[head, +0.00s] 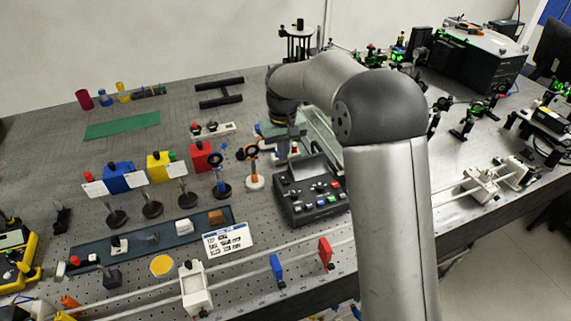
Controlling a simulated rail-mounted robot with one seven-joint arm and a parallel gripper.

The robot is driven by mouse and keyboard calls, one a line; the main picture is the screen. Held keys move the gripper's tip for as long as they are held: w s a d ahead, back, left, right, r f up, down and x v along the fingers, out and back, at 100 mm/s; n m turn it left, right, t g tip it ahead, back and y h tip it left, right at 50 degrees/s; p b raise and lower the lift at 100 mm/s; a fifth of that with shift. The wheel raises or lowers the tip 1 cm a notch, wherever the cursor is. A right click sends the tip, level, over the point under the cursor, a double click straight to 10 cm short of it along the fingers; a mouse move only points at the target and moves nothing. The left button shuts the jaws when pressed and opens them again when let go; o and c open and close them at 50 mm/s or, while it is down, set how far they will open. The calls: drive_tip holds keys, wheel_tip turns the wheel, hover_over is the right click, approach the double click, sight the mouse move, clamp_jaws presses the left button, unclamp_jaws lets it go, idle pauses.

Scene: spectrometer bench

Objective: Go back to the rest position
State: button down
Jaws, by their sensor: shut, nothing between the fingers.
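My arm rises in front of the bench in the head view and bends left at the elbow. My gripper (281,155) hangs from the wrist, pointing down over the middle of the bench. It is small and dark here, shut and empty, just behind the black control box (313,190). The exact gap between its fingertips and the bench top cannot be told. My upper arm hides part of the bench to the right of the control box.
Blue (117,178), yellow (160,166) and red (201,156) blocks stand left of my gripper, near posts with white cards. A green mat (122,125) lies at the back left. A large black instrument (470,62) stands back right. A rail with a white carriage (195,288) runs along the front.

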drive_tip(key=shift+s, duration=0.1)
drive_tip(key=s+d+r+m, duration=0.1)
drive_tip(key=s+d+r, duration=0.2)
drive_tip(key=s+d, duration=0.4)
drive_tip(key=s+d+r+m, duration=0.1)
drive_tip(key=s+d+r, duration=0.25)
drive_tip(key=s, duration=0.45)
drive_tip(key=s+d+f+m, duration=0.1)
drive_tip(key=s+d+f, duration=0.1)
drive_tip(key=s, duration=0.7)
drive_tip(key=s+d+f+m+t, duration=0.1)
drive_tip(key=s+d, duration=0.3)
drive_tip(key=s, duration=0.5)
drive_tip(key=shift+d+f, duration=0.2)
drive_tip(key=shift+f, duration=0.35)
